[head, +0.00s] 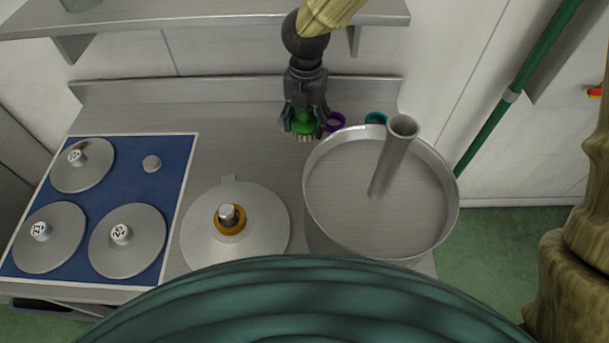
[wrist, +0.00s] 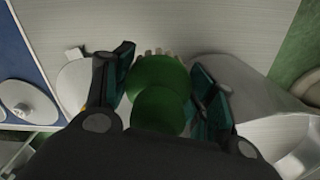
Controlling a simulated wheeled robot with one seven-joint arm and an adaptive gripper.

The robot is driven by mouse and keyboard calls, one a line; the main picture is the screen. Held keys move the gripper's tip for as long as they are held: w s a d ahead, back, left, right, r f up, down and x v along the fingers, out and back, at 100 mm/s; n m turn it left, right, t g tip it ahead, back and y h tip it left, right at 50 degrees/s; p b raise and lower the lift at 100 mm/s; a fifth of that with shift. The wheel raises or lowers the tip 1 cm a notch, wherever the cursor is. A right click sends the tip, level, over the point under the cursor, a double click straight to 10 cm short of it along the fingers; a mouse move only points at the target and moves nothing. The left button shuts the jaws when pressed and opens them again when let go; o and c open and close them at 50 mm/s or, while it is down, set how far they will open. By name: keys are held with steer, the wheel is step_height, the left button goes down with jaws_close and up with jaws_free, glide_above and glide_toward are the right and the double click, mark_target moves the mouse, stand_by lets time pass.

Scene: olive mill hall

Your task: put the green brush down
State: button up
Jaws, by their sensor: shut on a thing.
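The green brush (head: 303,124) is held in my gripper (head: 304,115), bristles pointing down. It hangs over the back of the metal counter, left of the big round metal pan. In the wrist view the brush's round green top (wrist: 160,90) sits between the two dark fingers of my gripper (wrist: 160,85), with pale bristles showing past its far edge. I cannot tell whether the bristles touch the counter.
The metal pan (head: 312,205) with an upright tube (head: 393,155) stands close right. A purple ring (head: 334,121) and a teal ring (head: 375,118) are behind it. A metal disc (head: 205,245) with an orange collar is in front. A blue mat (head: 125,180) holds numbered discs. Bare counter (head: 235,140) lies left.

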mark_target(305, 137)
steer(key=shift+f, duration=8.95)
steer(key=shift+f, duration=0.15)
steer(key=o, duration=1)
step_height(305, 137, up, 12)
steer(key=b, duration=0.2)
steer(key=shift+b, duration=0.35)
